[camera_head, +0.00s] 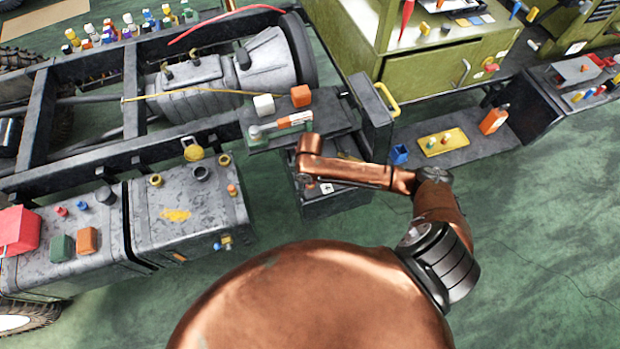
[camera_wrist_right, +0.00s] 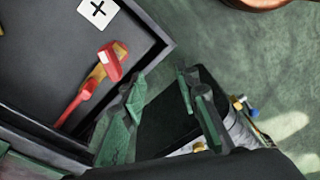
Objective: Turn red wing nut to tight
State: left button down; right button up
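In the right wrist view, a red winged piece (camera_wrist_right: 110,63), which may be the red wing nut, sits on a brass-coloured strip (camera_wrist_right: 98,76) on a dark box. A thin red part runs from it to the lower left. I cannot tell how tight it is. My right gripper (camera_wrist_right: 163,80) has two green fingers spread apart with nothing seen between them; it is to the right of the red piece, apart from it in the picture. In the head view my copper arm reaches across the dark box (camera_head: 338,205). My left gripper is not in view.
A white plus label (camera_wrist_right: 98,10) marks the box top, which has a raised rim (camera_wrist_right: 150,55). A chassis frame and grey tank (camera_head: 190,215) stand at left. A green cabinet (camera_head: 440,65) stands behind. Green floor (camera_head: 540,220) is clear at right.

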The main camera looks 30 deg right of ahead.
jog(key=shift+g+h, duration=0.3)
jog(key=shift+h, duration=0.3)
jog(key=w+d+r, duration=0.2)
jog(key=d, duration=0.1)
jog(key=w+d+r, duration=0.1)
jog(key=d, duration=0.1)
jog(key=shift+d+r, duration=0.15)
jog(key=shift+d, duration=0.05)
jog(key=shift+w+d, duration=0.1)
jog(key=shift+d, duration=0.05)
notch_tip(320, 180, down, 8)
jog(key=shift+r+b, duration=0.2)
jog(key=shift+b, duration=0.7)
grip_shut()
